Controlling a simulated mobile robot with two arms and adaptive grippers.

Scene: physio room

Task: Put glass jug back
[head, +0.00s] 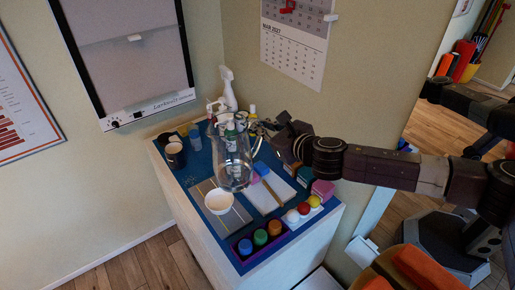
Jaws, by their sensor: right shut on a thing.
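The clear glass jug (232,172) is in the middle of the head view, over the blue top of the white cabinet (217,247). My right gripper (264,128) is at the jug's right side near its upper part and is shut on it. The fingertips are small and partly lost against the bottles behind. I cannot tell whether the jug's base touches the cabinet top. My left gripper is not in view.
A white bowl (218,202) stands close in front of the jug. A dark mug (175,155) is at the left, spray bottles (228,90) at the back.

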